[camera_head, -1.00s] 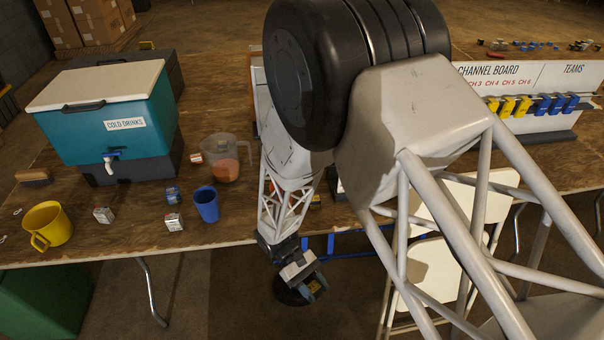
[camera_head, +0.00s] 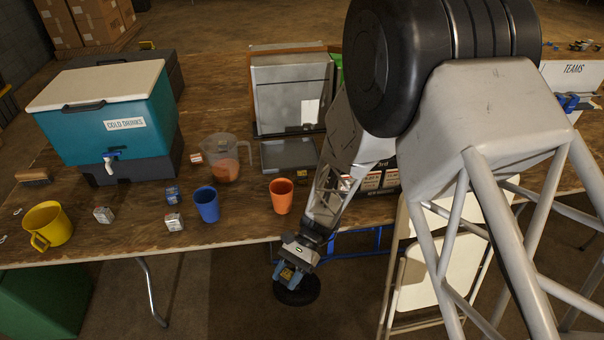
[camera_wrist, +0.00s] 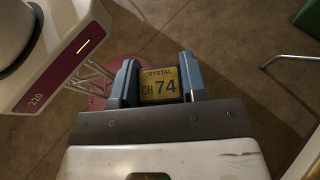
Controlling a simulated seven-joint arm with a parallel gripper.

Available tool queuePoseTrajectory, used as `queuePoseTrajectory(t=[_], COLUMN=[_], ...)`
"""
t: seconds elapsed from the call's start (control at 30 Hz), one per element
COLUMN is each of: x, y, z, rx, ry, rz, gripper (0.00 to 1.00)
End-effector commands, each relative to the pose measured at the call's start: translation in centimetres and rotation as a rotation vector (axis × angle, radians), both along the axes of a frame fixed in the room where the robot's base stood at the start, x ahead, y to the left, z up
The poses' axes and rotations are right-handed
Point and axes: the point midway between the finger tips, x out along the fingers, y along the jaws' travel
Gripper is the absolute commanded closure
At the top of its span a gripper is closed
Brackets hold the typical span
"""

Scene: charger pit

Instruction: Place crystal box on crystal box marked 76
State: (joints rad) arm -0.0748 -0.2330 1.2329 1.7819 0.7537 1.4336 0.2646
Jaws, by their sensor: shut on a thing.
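My gripper (camera_head: 289,273) hangs low in front of the table's front edge, over the floor. In the wrist view its two blue fingers (camera_wrist: 158,82) are shut on a crystal box (camera_wrist: 159,87) with a yellow label reading "CRYSTAL CH 74". Small boxes lie on the table: a blue one (camera_head: 172,195), two pale ones with red (camera_head: 104,214) (camera_head: 174,222), and a red-and-white one (camera_head: 196,158). A small dark box with a yellow patch (camera_head: 303,169) sits at the open metal case. I cannot read a 76 on any of them.
An orange cup (camera_head: 281,196) and a blue cup (camera_head: 207,204) stand near the front edge. A clear jug (camera_head: 224,150), yellow mug (camera_head: 47,226) and teal cooler (camera_head: 110,115) are to the left. The open metal case (camera_head: 290,95) stands behind the orange cup.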

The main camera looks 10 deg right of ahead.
Motion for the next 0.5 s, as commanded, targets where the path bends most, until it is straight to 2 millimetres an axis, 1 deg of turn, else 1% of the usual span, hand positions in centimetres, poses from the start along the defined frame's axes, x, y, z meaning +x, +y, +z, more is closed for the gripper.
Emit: queuePoseTrajectory(t=[0.2,0.5], x=[2.2,5.9], y=[0.8,1.0], z=[1.2,2.9], rx=[0.001,0.001], ry=[-0.002,-0.003], rz=[-0.272,-0.641], gripper=[0.83,0.83])
